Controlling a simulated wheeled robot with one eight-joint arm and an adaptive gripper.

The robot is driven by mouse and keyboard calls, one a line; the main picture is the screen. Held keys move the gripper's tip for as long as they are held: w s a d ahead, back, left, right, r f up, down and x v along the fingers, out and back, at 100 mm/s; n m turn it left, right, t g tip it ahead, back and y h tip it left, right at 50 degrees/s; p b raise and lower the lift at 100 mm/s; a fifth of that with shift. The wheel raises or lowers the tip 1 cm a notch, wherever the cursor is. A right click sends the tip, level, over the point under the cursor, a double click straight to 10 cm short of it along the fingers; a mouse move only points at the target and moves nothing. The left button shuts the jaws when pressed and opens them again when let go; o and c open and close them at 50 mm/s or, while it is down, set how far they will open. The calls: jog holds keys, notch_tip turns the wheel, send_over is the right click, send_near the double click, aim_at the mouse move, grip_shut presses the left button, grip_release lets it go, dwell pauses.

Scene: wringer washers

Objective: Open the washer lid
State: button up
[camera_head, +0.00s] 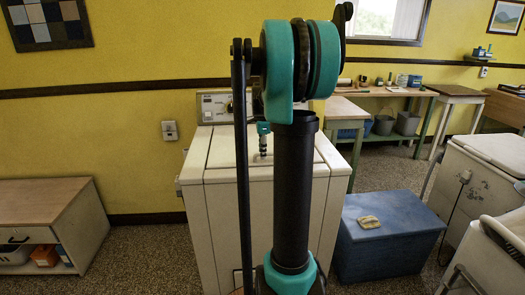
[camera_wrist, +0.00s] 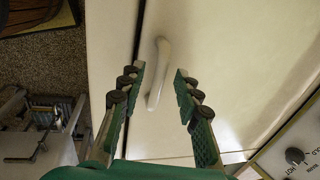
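The white washer (camera_head: 235,225) stands ahead of me, partly hidden behind my arm. Its lid (camera_head: 228,150) lies flat on top and looks closed. In the wrist view, a pale curved handle (camera_wrist: 157,85) sits on the white lid (camera_wrist: 230,50), close to a dark seam. My gripper (camera_wrist: 160,70) is open, with one green, dark-padded finger on each side of the handle. There are gaps between the handle and both fingers; I cannot tell how high the tips are above the lid. In the head view, my arm hides most of the gripper.
The control panel (camera_head: 215,106) rises at the washer's back and shows in the wrist view (camera_wrist: 297,155). A blue chest (camera_head: 388,238) with a yellowish cloth stands to the right, with other white machines (camera_head: 485,165) beyond. A low cabinet (camera_head: 48,220) is left. Floor shows between cabinet and washer.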

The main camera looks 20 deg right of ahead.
grip_shut()
jog(key=shift+r, duration=0.1)
dwell(0.3)
